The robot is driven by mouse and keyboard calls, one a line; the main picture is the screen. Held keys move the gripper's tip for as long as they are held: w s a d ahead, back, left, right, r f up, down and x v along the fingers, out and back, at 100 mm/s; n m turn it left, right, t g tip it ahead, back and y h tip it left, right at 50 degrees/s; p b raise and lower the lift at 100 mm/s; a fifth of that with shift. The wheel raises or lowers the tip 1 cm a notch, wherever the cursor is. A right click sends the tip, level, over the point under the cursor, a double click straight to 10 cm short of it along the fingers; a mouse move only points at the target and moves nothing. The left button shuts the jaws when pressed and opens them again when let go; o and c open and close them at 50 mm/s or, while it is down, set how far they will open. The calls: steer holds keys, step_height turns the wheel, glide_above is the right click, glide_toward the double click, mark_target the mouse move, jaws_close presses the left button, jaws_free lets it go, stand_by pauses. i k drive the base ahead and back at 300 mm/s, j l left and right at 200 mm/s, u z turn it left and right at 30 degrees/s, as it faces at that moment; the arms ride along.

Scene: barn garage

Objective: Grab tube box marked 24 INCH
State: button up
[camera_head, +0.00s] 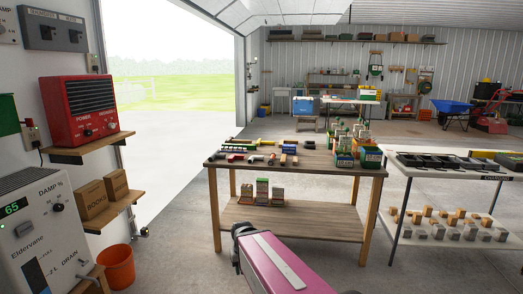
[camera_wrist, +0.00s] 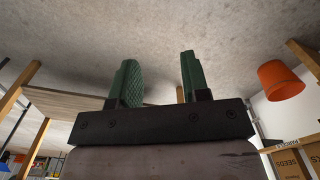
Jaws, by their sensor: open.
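No box with a readable 24 INCH mark shows; lettering on the boxes is too small to read. Several small boxes (camera_head: 343,160) with green, white and orange parts are stacked at the right end of the wooden table's top. A few upright boxes (camera_head: 262,192) with pale and dark sides stand on its lower shelf. I cannot tell which of these is the tube box. My gripper (camera_wrist: 157,80) shows in the wrist view with two green fingers apart and nothing between them. In the head view my pink arm reaches toward the table's front, and the fingers are not clearly visible.
The wooden table (camera_head: 235,164) carries several tools and small parts. A white table (camera_head: 455,175) with black trays stands to its right. An orange bucket (camera_head: 116,266) is on the floor at left, near a wall shelf (camera_head: 112,208) with brown boxes. Concrete floor lies open between bucket and table.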

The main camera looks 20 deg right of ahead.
mark_target(287, 149)
steer(key=i+l+u, duration=0.65)
steer(key=l, duration=0.35)
steer(key=i+l+u, duration=0.2)
steer(key=l, duration=0.2)
